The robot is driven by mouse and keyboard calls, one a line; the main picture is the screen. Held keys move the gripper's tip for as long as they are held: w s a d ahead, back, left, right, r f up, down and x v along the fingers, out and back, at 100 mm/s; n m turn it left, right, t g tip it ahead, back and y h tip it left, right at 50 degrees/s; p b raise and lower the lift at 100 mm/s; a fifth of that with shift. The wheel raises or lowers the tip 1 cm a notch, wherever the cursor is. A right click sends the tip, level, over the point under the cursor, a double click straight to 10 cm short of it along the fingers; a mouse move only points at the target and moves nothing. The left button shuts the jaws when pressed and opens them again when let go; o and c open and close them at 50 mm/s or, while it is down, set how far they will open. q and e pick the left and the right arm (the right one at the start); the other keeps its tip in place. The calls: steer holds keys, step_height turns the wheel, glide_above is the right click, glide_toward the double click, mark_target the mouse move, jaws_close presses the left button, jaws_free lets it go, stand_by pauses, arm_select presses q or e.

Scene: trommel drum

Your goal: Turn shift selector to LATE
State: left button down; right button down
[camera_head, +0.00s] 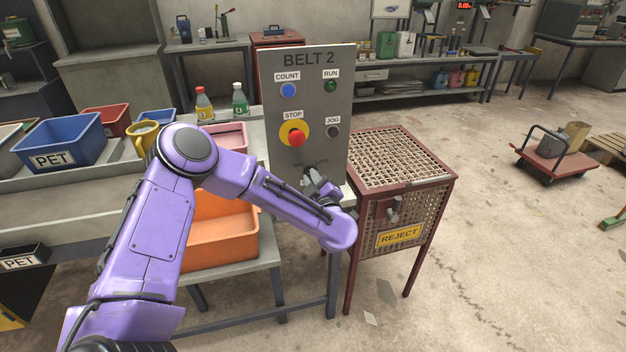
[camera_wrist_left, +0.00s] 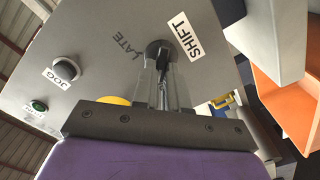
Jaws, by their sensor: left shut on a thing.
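The grey BELT 2 panel (camera_head: 312,104) stands upright on the bench. The dark shift selector (camera_wrist_left: 158,48) is low on its face, beside the SHIFT label (camera_wrist_left: 183,34) and the printed word LATE (camera_wrist_left: 127,45) in the left wrist view. My left gripper (camera_wrist_left: 163,72) is shut on the selector, its two fingers on either side of the knob. In the head view the left gripper (camera_head: 314,180) is at the bottom of the panel, and my purple arm partly hides the selector. I cannot tell which way its pointer is set. My right gripper is not in view.
Above are the blue COUNT button (camera_head: 289,90), green RUN light (camera_head: 331,86), red STOP button (camera_head: 296,138) and black JOG button (camera_head: 333,132). The red-framed REJECT cage (camera_head: 447,180) stands close on the right. An orange bin (camera_head: 222,240) sits behind my arm.

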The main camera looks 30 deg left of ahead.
arm_select(q)
steer(key=m+p, duration=0.2)
steer(key=m, duration=0.4)
steer(key=m+p, duration=0.2)
steer(key=m, duration=0.3)
steer(key=m+p, duration=0.3)
steer(key=m, duration=0.3)
steer(key=shift+w+d+m, duration=0.3)
steer(key=shift+w+d, duration=0.05)
steer(key=shift+w, duration=0.05)
steer(key=shift+m, duration=0.3)
steer(key=c, duration=1.2)
jaws_free()
steer(key=shift+o, duration=0.2)
steer(key=b+v, duration=0.2)
steer(key=v, duration=0.8)
steer(key=shift+s+d, duration=0.15)
steer(key=shift+d, duration=0.05)
